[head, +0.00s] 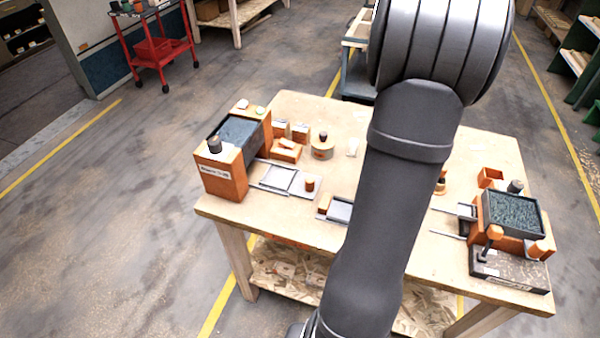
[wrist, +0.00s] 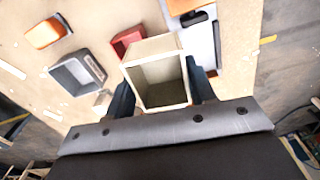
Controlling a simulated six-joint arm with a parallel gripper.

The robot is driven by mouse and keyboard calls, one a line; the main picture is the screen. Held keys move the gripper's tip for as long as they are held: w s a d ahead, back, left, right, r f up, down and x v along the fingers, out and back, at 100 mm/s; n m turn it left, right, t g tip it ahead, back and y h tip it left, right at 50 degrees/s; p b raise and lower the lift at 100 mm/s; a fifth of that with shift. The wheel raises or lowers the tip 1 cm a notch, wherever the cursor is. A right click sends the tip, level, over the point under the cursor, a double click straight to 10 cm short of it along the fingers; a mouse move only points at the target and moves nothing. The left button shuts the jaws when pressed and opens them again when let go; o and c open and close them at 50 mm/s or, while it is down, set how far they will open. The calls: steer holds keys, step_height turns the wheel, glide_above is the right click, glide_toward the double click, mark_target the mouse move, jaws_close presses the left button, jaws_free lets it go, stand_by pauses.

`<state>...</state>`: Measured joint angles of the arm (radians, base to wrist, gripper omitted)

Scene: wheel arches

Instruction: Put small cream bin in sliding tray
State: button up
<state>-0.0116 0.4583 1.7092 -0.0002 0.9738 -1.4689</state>
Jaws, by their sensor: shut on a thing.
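The small cream bin (wrist: 157,48) is in the wrist view, with its open mouth and hollow inside facing the camera. My gripper (wrist: 162,88) is shut on it, with one dark finger at each side. In the head view my arm hides both gripper and bin. A pale tray with a dark slot (wrist: 203,42) lies just beyond the bin, partly covered by it; I cannot tell whether it is the sliding tray. In the head view a flat grey framed tray (head: 278,179) lies on the table before an orange-and-black housing (head: 221,174).
The wooden table (head: 240,212) holds another orange-and-dark unit (head: 510,215) with metal rails at the right. Several orange blocks and a round piece (head: 322,151) stand at the back left. The wrist view shows a grey bin (wrist: 73,76), a red bin (wrist: 124,41) and an orange block (wrist: 45,33).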

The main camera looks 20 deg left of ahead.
steer(key=a+r+n, duration=0.1)
steer(key=a, duration=1.7)
glide_above(279, 177)
steer(key=f, duration=0.6)
steer(key=shift+d+f, duration=0.15)
steer(key=shift+d, duration=0.2)
steer(key=shift+a+f, duration=0.3)
steer(key=shift+a, duration=0.1)
steer(key=shift+f, duration=1.9)
steer(key=shift+f, duration=0.15)
steer(key=o, duration=0.9)
steer(key=shift+o, duration=0.2)
step_height(279, 177, up, 12)
